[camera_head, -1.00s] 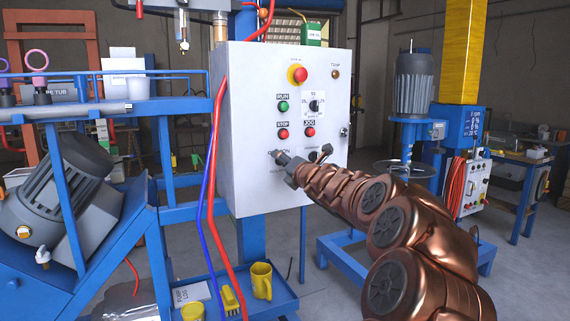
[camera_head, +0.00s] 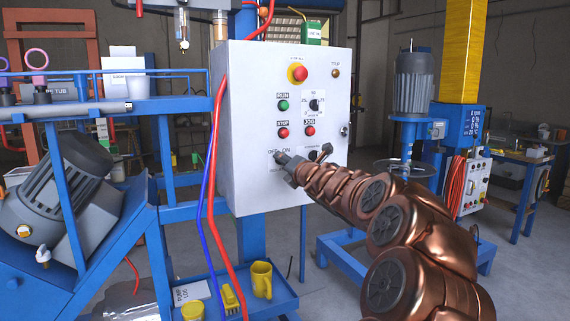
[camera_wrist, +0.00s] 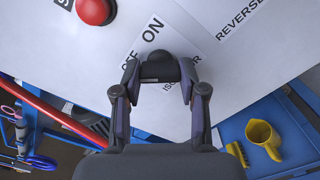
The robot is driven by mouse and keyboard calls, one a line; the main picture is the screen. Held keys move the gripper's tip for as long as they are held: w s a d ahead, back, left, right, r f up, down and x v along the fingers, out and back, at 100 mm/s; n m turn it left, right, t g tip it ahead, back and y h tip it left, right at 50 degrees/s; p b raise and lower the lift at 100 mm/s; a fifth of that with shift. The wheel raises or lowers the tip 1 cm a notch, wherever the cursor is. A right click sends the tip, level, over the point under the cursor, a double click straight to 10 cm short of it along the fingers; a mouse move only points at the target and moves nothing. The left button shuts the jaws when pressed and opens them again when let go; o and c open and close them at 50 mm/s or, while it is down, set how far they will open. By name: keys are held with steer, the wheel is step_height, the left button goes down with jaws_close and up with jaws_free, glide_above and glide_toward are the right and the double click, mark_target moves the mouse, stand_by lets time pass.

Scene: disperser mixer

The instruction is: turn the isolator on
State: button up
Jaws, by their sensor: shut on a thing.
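The isolator knob (camera_wrist: 160,68) is a dark knob low on the front of the white control panel (camera_head: 235,120). OFF, ON and ISOLATOR labels surround it; the ON label (camera_wrist: 152,30) is just above it in the wrist view. My gripper (camera_wrist: 158,80) is shut on the knob, with a finger on each side. Which way the knob points cannot be told.
Other controls sit above: a red emergency stop (camera_head: 298,73), a green RUN button (camera_head: 283,105) and red STOP (camera_head: 283,133) and JOG (camera_head: 309,131) buttons. A red hose (camera_head: 212,200) runs down the panel's left side. A blue tray with a yellow mug (camera_head: 261,280) is below.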

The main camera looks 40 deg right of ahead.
steer(key=shift+m, duration=0.3)
steer(key=shift+m+p, duration=4.55)
steer(key=shift+m, duration=3.05)
steer(key=o, duration=1.1)
steer(key=shift+o, duration=0.2)
steer(key=v, duration=1.2)
